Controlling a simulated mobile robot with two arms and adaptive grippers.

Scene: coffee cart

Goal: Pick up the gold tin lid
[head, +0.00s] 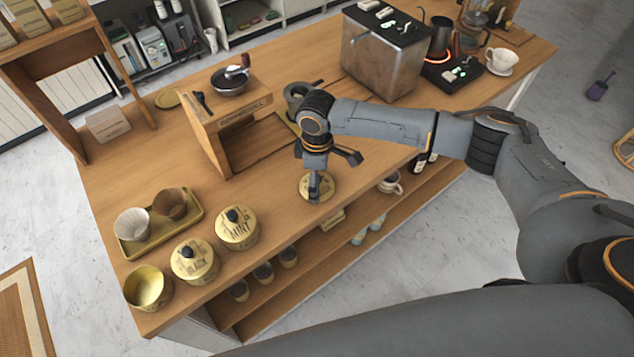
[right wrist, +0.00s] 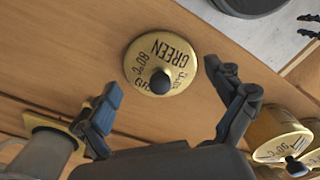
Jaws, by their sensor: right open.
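The gold tin lid (head: 325,190) lies on the wooden counter near its front edge. In the right wrist view the lid (right wrist: 150,48) is round, with GREEN lettering and a dark knob. My right gripper (head: 328,176) is above the lid and partly covers it in the head view. In the right wrist view the right gripper (right wrist: 172,110) has its fingers spread, with nothing between them; the lid shows beyond the fingertips, apart from them. An open gold tin (head: 148,288) stands at the counter's left front corner. My left gripper is not in view.
Two lidded gold tins, one marked MINT (head: 237,230) and one marked BLACK (head: 194,262), stand left of the lid. A gold tray (head: 134,252) holds two drippers. A wooden stand (head: 228,130) and a metal machine (head: 385,62) are behind. The counter around the lid is clear.

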